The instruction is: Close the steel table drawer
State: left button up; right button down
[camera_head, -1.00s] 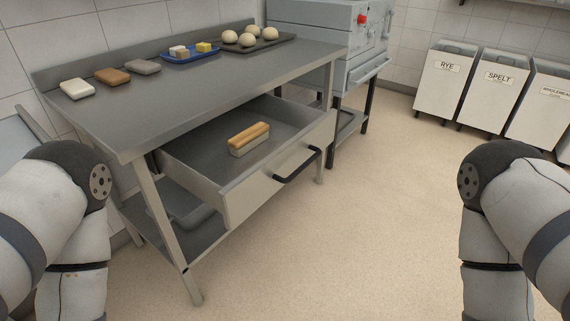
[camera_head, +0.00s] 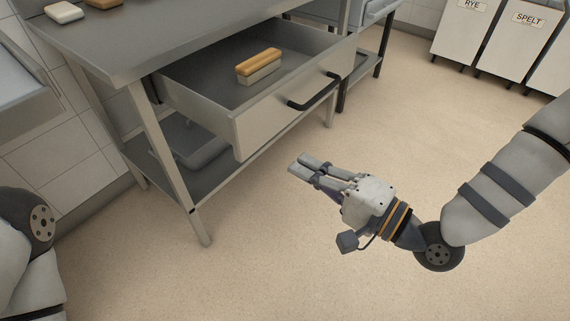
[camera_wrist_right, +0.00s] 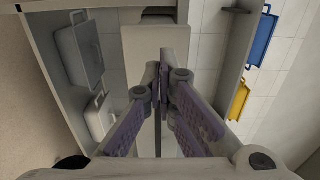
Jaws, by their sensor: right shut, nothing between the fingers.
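The steel table's drawer (camera_head: 290,115) is pulled out, its front facing right and toward me. Its black bar handle (camera_head: 315,93) is on that front. A brush-like block with a wooden top (camera_head: 259,66) lies in the drawer. My right gripper (camera_head: 306,166) is in front of the drawer and lower than its handle, apart from it, with its fingers together and empty. In the right wrist view the closed fingers (camera_wrist_right: 165,72) point ahead. My left gripper is out of view; only part of my left arm shows at the left edge.
The steel table (camera_head: 205,40) carries a few small blocks at its back left. A grey container (camera_head: 193,140) sits on the lower shelf under the drawer. White flour bins (camera_head: 465,30) stand at the back right. The floor (camera_head: 420,130) between is clear.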

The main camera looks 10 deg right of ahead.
aim_at(245, 136)
jog(key=x, duration=1.1)
jog(key=shift+a+f, duration=0.1)
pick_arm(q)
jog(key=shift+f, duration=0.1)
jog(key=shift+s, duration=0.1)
pick_arm(e)
jog(key=shift+w+a, duration=0.1)
